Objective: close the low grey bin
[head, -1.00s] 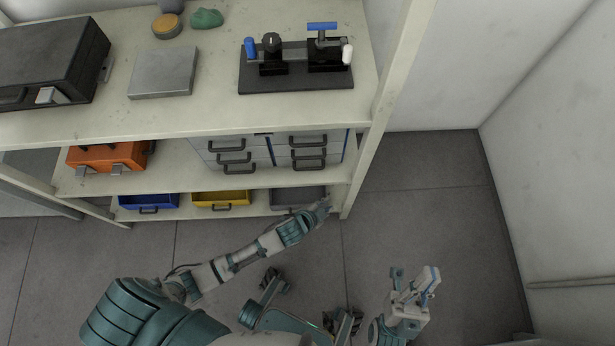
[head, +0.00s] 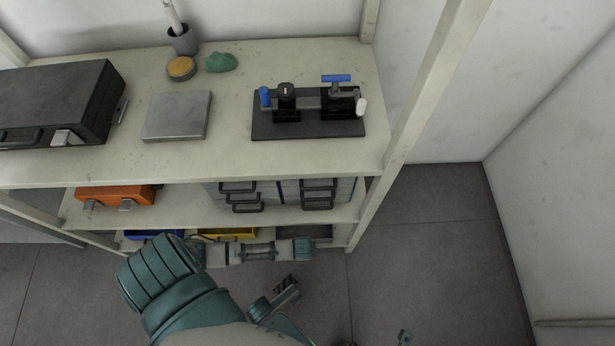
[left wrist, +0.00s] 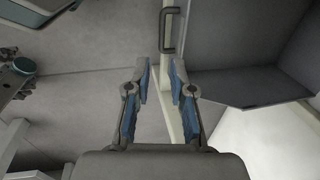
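The low grey bin (head: 308,230) is at the right end of the bottom shelf in the head view, partly hidden behind my left forearm. In the left wrist view the grey bin (left wrist: 250,45) fills the upper right, its hollow inside showing, so it stands at least partly pulled out. Its dark handle (left wrist: 167,32) is at top centre, just beyond my fingertips. My left gripper (left wrist: 161,72) is open and empty, with a gap between the fingers and no clear contact. In the head view my left gripper is not distinguishable. Only a bit of my right gripper (head: 405,337) shows at the bottom edge.
A blue bin (head: 150,234) and a yellow bin (head: 240,233) sit left on the same shelf. Closed drawers (head: 280,192) and an orange case (head: 115,196) are above. The right shelf post (head: 400,145) stands close by. The floor to the right is clear.

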